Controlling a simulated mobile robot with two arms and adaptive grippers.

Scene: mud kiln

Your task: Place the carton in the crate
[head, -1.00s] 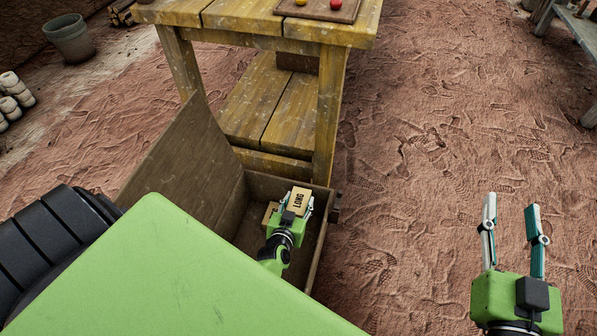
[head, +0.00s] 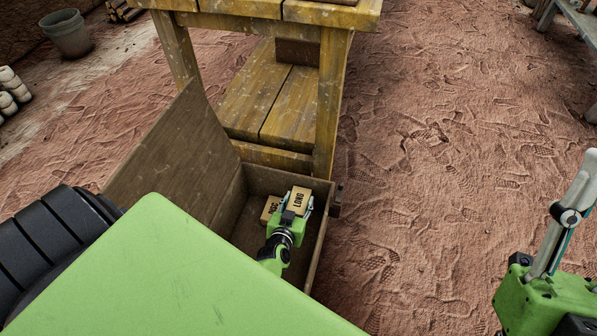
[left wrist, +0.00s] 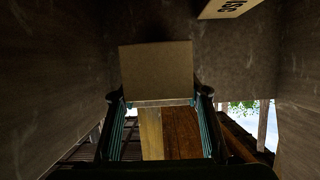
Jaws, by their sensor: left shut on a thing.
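The carton (head: 301,198) is a small tan box marked "LONG". My left gripper (head: 298,206) is shut on it and holds it down inside the open wooden crate (head: 262,182), near the right side. In the left wrist view the carton (left wrist: 157,68) sits between the two fingers of the gripper (left wrist: 160,95). Whether it touches the crate floor I cannot tell. A second tan carton (head: 270,207) is in the crate just left of it, partly hidden; its printed edge shows in the left wrist view (left wrist: 228,7). My right gripper (head: 570,217) is at the right edge, empty, its opening unclear.
The crate's lid (head: 175,150) stands open, leaning to the left. A yellow wooden table (head: 330,110) with a low shelf stands right behind the crate. A grey bucket (head: 66,35) stands at the back left. The dirt floor to the right is clear.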

